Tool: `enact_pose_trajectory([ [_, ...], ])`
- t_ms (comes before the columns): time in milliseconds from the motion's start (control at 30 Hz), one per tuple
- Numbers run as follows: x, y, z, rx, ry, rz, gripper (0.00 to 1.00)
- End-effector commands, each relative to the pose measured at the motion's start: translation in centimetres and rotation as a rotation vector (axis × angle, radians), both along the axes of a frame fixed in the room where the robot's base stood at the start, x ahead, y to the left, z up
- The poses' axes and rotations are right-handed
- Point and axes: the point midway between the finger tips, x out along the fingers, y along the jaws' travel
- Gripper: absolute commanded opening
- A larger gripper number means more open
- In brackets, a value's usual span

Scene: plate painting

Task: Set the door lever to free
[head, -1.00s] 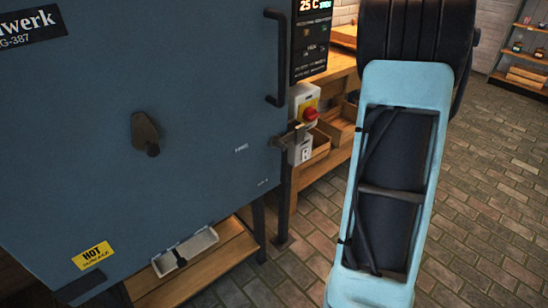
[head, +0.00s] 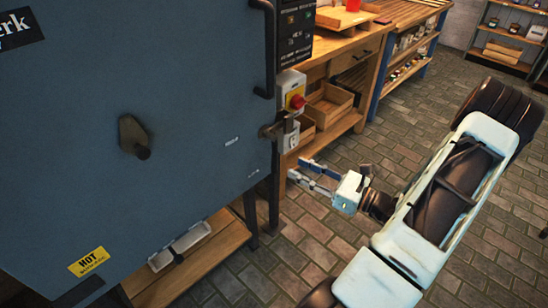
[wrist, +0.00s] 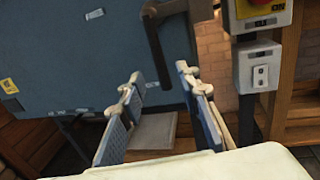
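The blue-grey kiln door (head: 190,90) fills the left of the head view. A metal latch piece (head: 277,128) sits at its right edge, with a dark bar reaching down below it. In the wrist view the dark lever (wrist: 157,50) hangs nearly straight down from a pivot at the top, in front of the door's edge. My gripper (head: 298,170) is open and empty, right of the door edge and below the latch, pointing left. In the wrist view its blue-padded fingers (wrist: 160,78) are apart, with the lever's lower end showing between and beyond them. No contact is visible.
A switch box with a red button (head: 296,101) and a grey socket box (head: 291,138) stand just right of the latch. A door handle (head: 268,50) is above. A dark pivoting knob (head: 133,135) is mid-door.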

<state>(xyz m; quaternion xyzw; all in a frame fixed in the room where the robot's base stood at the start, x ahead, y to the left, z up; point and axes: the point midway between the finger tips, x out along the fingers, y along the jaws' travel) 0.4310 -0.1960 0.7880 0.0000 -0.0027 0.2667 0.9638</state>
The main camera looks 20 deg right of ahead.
Motion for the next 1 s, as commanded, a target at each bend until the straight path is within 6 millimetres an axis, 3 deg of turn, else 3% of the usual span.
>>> enact_pose_trajectory([
  [300, 5.2, 3.3, -0.1, -0.003, 0.002, 0.007, 0.31],
  [500, 7.2, 4.5, -0.1, -0.005, 0.002, 0.006, 0.31],
  [867, 7.8, 4.9, -0.1, -0.005, 0.003, 0.004, 0.31],
  [1000, 7.8, 4.8, -0.1, -0.005, 0.003, 0.004, 0.19],
])
